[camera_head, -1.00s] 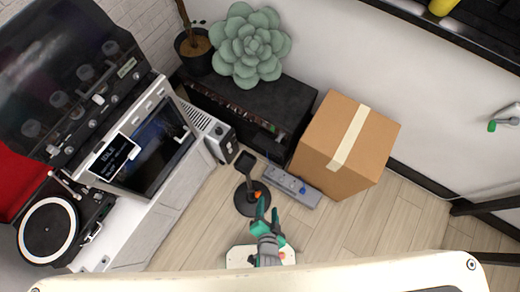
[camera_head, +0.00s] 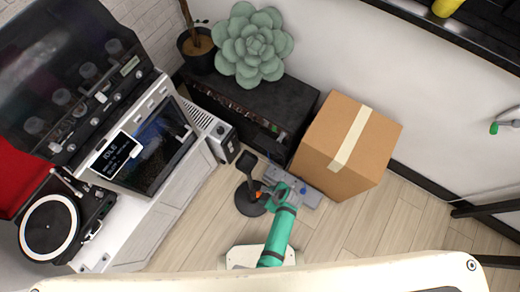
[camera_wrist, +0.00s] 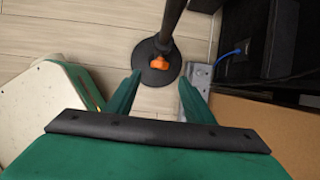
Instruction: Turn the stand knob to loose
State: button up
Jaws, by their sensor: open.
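The black stand (camera_head: 247,165) stands on the wooden floor, with a round base and a post rising from it. Its orange knob (camera_wrist: 159,63) sits low by the base and shows small in the head view (camera_head: 259,194). My gripper (camera_wrist: 159,82) is open and empty, its two green fingers pointing toward the base. In the wrist view the knob appears between and just beyond the fingertips, with no contact visible. In the head view my gripper (camera_head: 272,186) is right beside the stand, close to the knob. The knob's turned position is too small to read.
A grey strip with a blue part (camera_head: 307,194) lies on the floor right of the gripper. A cardboard box (camera_head: 330,165) and a black cabinet (camera_head: 250,108) stand behind it. A white cabinet (camera_head: 175,205) is at left. Floor at the right front is clear.

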aim_at(259, 194)
jog(key=x, duration=0.9)
jog(key=shift+f, duration=0.3)
jog(key=c, duration=1)
jog(key=shift+c, duration=0.2)
